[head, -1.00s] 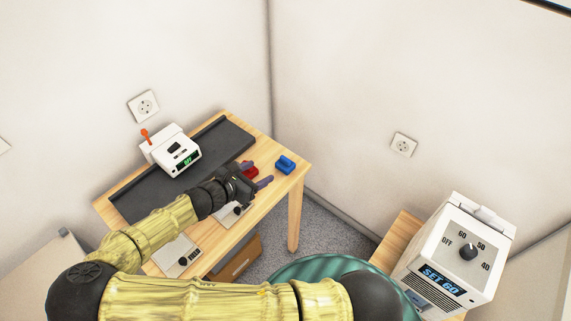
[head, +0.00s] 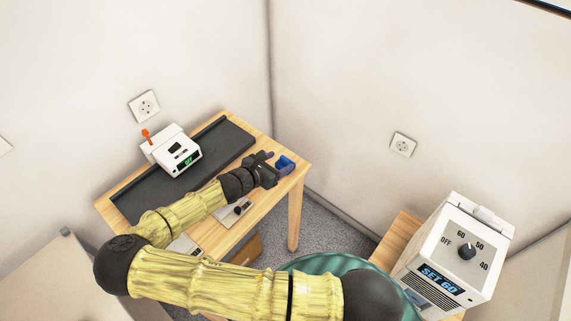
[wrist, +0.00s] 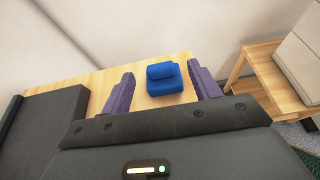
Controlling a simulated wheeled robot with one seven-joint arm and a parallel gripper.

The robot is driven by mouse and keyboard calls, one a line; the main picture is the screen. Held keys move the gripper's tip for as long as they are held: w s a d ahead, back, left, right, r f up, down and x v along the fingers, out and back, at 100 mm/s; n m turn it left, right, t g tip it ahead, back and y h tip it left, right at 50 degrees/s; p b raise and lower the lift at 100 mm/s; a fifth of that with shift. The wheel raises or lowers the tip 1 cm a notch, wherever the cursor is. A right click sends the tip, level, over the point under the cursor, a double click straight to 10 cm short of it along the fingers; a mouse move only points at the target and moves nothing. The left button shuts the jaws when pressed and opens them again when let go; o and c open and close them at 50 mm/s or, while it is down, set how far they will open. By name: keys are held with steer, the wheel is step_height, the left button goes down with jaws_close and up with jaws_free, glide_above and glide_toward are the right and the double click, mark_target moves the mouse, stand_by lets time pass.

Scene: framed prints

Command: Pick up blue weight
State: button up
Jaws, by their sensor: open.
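The blue weight (head: 285,163) sits on the wooden table near its far right corner. In the wrist view the blue weight (wrist: 165,78) is a small block with a raised back part. It lies ahead of my gripper, between the lines of the two purple fingers. My gripper (wrist: 160,88) is open and empty. In the head view my gripper (head: 270,161) is just left of the weight, and one finger partly overlaps it. I cannot tell whether they touch.
A white device (head: 172,152) with an orange lever stands on a dark mat (head: 225,141) along the table's back. The wooden table (head: 296,178) ends close to the weight. A white box with a dial (head: 455,255) stands at the right. The red block is hidden in the head view.

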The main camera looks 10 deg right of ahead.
mark_target(285, 158)
steer(key=x, duration=0.4)
steer(key=shift+w+d+f+p, duration=0.2)
steer(key=shift+w+f+p, duration=0.05)
steer(key=shift+f+p, duration=0.05)
steer(key=shift+c, duration=0.4)
steer(key=c, duration=1.3)
steer(key=shift+o, duration=0.2)
steer(key=shift+r, duration=0.1)
steer(key=shift+r, duration=0.1)
step_height(285, 158, up, 18)
